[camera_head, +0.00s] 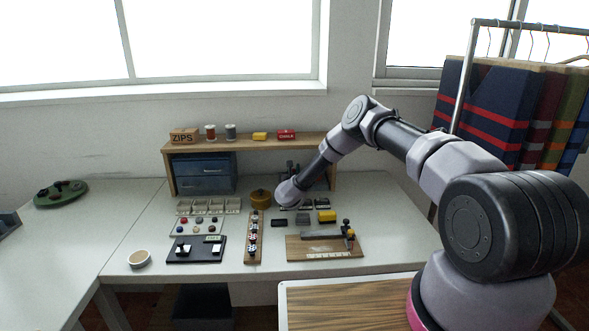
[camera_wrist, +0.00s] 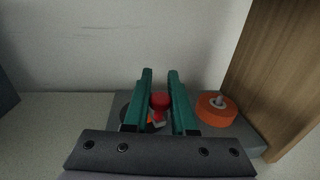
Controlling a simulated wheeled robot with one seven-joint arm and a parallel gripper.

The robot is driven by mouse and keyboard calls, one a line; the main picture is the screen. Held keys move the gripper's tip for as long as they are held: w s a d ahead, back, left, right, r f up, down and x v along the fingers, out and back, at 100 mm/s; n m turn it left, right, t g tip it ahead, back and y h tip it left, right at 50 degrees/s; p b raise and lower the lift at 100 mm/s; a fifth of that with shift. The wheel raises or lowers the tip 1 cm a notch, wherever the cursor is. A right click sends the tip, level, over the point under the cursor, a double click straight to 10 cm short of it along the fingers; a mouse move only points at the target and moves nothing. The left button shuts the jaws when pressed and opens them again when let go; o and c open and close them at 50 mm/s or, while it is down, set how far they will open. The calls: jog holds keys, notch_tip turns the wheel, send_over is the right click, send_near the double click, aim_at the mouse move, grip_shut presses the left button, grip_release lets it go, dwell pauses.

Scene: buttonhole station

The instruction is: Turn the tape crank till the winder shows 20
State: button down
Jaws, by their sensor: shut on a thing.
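In the wrist view my gripper (camera_wrist: 160,85) has its two teal fingers on either side of a red knob (camera_wrist: 159,101), shut on it. The knob looks like the tape crank's handle. Below it, between the fingers, a dark round part and a bit of orange show. An orange tape roll (camera_wrist: 216,110) on a pin stands to the right on the winder's grey base (camera_wrist: 247,137). No winder number can be read in either view.
A wooden shelf (camera_head: 250,143) stands over the back of the table; its side panel (camera_wrist: 275,75) rises close right of the winder. A blue drawer box (camera_head: 203,174), a round brown pot (camera_head: 260,198) and a wooden board (camera_head: 325,246) are nearby. The wall is close behind.

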jog(key=m+h, duration=0.2)
jog(key=h, duration=0.1)
jog(key=shift+s+a+g+h, duration=0.2)
jog(key=shift+g+h, duration=0.1)
jog(key=shift+g, duration=0.1)
jog(key=shift+a+m+g+h, duration=0.1)
jog(key=shift+m+g+h, duration=0.3)
jog(key=shift+m+h, duration=0.55)
jog(key=shift+r+h, duration=0.1)
jog(key=shift+h, duration=0.25)
jog(key=c, duration=0.8)
grip_release()
jog(key=shift+o, duration=0.2)
